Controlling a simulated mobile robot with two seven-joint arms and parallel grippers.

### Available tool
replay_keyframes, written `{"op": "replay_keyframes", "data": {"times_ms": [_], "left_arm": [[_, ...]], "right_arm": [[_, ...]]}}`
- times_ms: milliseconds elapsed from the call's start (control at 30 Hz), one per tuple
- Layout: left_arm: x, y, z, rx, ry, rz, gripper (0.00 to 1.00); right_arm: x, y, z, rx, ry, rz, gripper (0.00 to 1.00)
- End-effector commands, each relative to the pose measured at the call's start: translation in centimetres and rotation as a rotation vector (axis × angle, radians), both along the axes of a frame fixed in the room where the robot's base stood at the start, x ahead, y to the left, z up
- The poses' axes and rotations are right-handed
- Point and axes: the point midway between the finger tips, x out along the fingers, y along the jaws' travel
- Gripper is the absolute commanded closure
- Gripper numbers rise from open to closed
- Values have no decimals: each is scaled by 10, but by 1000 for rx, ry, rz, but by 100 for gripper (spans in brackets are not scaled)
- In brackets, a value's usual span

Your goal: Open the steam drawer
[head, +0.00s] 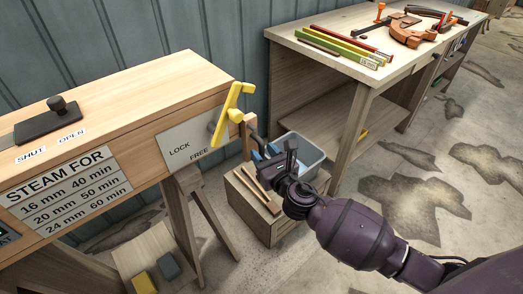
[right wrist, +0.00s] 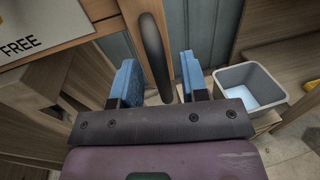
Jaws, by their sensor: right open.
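The long wooden steam box (head: 120,140) stands at the left in the head view. A plate marked LOCK and FREE (head: 186,143) is on its front near the right end, with a yellow lever (head: 228,112) beside it. A wooden strip (right wrist: 131,22) with a dark curved handle (right wrist: 155,50) shows in the right wrist view. My right gripper (right wrist: 158,68) is open, its blue fingers on either side of the handle and strip, apart from the handle. In the head view it (head: 266,153) is just beyond the box's right end. My left gripper is out of view.
A dark slider (head: 48,122) sits on the box top by SHUT and OPEN labels. A grey bin (head: 312,160) and a low wooden stand (head: 256,207) are near my right gripper. A workbench (head: 352,66) with tools stands behind. Stained floor is open at the right.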

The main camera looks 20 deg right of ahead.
Motion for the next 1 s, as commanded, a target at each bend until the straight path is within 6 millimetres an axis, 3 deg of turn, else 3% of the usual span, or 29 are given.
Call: {"op": "replay_keyframes", "data": {"times_ms": [200,467,767,1000], "left_arm": [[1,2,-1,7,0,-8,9],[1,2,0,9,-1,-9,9],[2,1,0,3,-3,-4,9],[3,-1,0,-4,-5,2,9]], "right_arm": [[13,2,0,1,1,0,59],[14,2,0,1,0,0,59],[14,2,0,1,0,0,100],[14,2,0,1,0,0,100]]}}
